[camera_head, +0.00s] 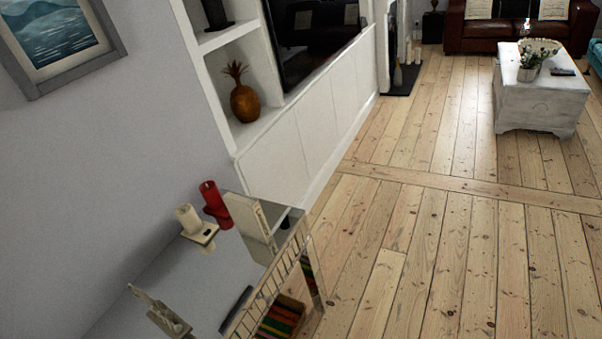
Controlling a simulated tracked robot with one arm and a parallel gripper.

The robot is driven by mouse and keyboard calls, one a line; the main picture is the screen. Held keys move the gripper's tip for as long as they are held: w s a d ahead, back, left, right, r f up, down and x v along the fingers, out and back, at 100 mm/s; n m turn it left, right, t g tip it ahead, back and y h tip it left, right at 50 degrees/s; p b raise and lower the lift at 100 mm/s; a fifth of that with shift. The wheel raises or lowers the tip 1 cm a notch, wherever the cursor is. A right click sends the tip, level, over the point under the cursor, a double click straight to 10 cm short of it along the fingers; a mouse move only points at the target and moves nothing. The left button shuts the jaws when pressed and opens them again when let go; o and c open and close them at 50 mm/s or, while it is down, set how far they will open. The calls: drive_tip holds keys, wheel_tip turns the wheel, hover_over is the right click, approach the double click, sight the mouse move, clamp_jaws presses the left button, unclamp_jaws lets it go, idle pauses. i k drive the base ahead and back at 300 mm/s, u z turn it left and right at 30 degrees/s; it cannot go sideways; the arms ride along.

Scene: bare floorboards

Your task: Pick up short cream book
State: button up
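A cream book (247,219), the likely short cream book, stands upright on a grey-topped side table (200,282) in the lower left. Its broad pale face and one edge show, and it leans slightly in the picture.
A cream candle on a holder (191,222) and a pale ornament (160,310) are also on the table. A white cabinet (305,125) stands behind. Open floorboards (440,240) lie right, before a white chest (540,105).

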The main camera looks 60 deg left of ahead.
sight(246, 213)
drive_tip(key=z, duration=0.55)
drive_tip(key=i, duration=2.55)
drive_tip(key=u, duration=3.85)
drive_tip(key=i, duration=1.05)
